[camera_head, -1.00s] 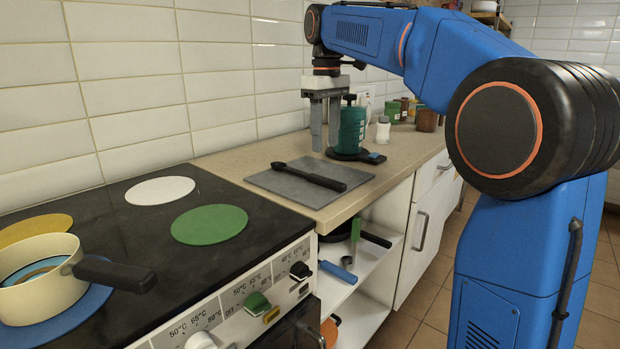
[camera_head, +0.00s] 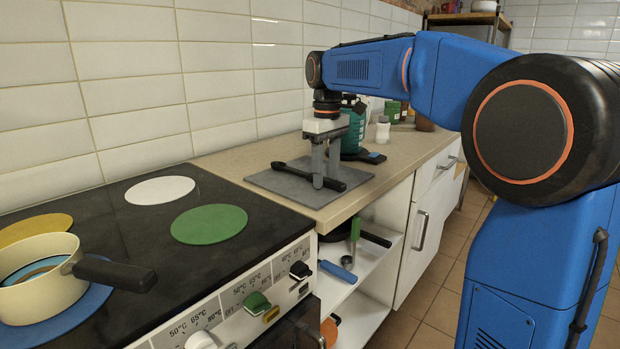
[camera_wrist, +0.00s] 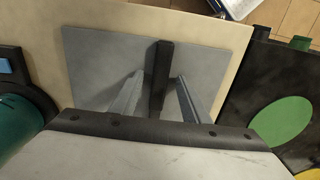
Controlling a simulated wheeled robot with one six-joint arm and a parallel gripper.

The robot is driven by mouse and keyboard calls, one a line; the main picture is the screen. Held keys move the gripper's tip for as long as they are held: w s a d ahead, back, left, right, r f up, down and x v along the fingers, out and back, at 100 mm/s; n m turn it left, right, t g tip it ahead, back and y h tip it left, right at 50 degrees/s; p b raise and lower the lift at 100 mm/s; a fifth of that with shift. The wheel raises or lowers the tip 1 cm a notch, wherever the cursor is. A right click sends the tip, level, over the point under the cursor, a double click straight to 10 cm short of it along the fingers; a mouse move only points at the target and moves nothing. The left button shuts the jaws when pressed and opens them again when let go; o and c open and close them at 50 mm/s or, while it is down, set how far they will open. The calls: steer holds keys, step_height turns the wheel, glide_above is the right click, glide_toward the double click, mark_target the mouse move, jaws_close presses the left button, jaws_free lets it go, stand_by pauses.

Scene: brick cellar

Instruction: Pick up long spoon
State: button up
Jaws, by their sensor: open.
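A long black spoon (camera_head: 296,172) lies on a grey board (camera_head: 262,182) on the counter, its bowl end toward the back left and its handle toward the front right. My gripper (camera_head: 325,183) is lowered over the handle part of the spoon, jaws pointing down. In the wrist view, the spoon's dark handle (camera_wrist: 161,72) runs between the two open fingers, with a gap on each side. The spoon rests on the board. Its bowl is hidden in the wrist view.
A teal container (camera_head: 354,132) on a black base stands just behind my gripper. Jars and a white shaker (camera_head: 382,130) stand farther back. The dark stove (camera_head: 120,215) is to the left, with a cream pan (camera_head: 40,280). The counter's front edge is close by.

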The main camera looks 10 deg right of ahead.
jaws_close()
